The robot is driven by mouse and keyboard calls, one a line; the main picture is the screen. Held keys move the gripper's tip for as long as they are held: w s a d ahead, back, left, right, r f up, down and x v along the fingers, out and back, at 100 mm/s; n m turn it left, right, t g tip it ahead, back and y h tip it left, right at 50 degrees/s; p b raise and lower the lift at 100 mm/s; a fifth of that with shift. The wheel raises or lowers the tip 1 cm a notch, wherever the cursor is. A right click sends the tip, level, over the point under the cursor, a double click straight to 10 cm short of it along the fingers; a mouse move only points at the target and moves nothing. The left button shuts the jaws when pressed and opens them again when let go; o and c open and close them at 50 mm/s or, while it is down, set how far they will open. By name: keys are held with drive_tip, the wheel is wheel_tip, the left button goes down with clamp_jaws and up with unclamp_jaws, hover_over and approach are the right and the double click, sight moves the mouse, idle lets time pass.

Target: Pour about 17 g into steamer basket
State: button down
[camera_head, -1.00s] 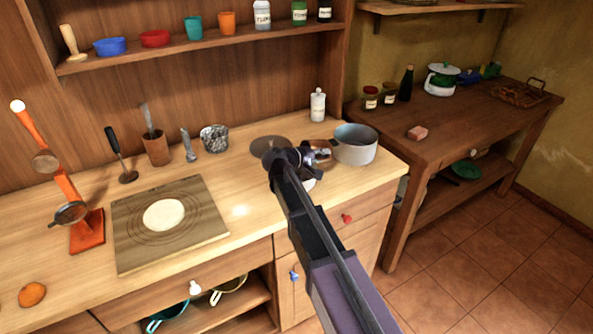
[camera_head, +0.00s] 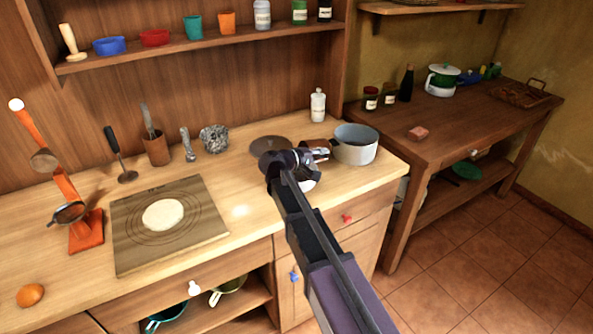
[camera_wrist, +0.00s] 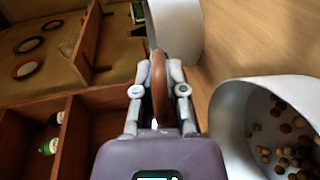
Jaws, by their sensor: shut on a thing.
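My gripper (camera_head: 322,154) is at the right part of the counter, just left of the grey pot (camera_head: 357,150). In the wrist view its fingers (camera_wrist: 158,82) are shut on a brown curved piece (camera_wrist: 158,65), like a handle; which vessel it belongs to I cannot tell. A white vessel (camera_wrist: 232,125) with several brown balls (camera_wrist: 290,150) inside opens at the right of the wrist view. A silvery, perforated basket (camera_head: 214,139), perhaps the steamer basket, stands at the back of the counter.
A board (camera_head: 205,237) with a pale round of dough lies mid-counter. A wooden utensil holder (camera_head: 157,152), a white bottle (camera_head: 318,105) and a dark flat disc (camera_head: 268,146) stand near the back. An orange stand (camera_head: 86,232) is at left. The counter front between board and arm is clear.

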drive_tip(key=shift+s+a, duration=0.1)
drive_tip(key=shift+a, duration=0.1)
idle(0.3)
drive_tip(key=shift+s+a+r+t+h+b, duration=0.2)
drive_tip(key=shift+r+t+h+b, duration=0.4)
drive_tip(key=shift+b, duration=0.7)
drive_tip(key=shift+s+a+r+t+h+b, duration=0.2)
drive_tip(key=shift+t+h+b, duration=0.5)
drive_tip(key=shift+h+b, duration=0.5)
idle(3.2)
drive_tip(key=shift+w+r, duration=0.1)
drive_tip(key=shift+r, duration=0.05)
drive_tip(key=shift+g+y+p, duration=0.3)
drive_tip(key=shift+y+p, duration=0.1)
drive_tip(key=shift+p, duration=0.25)
drive_tip(key=shift+w+d+g+y+p, duration=0.15)
drive_tip(key=shift+d+g+y+p, duration=0.25)
drive_tip(key=shift+p, duration=0.45)
drive_tip(key=shift+w+f+g+y+p, duration=0.1)
drive_tip(key=shift+f+g+y+p, duration=0.2)
drive_tip(key=shift+f+y+p, duration=0.25)
drive_tip(key=shift+f, duration=0.25)
drive_tip(key=shift+y+p, duration=0.25)
drive_tip(key=shift+p, duration=0.1)
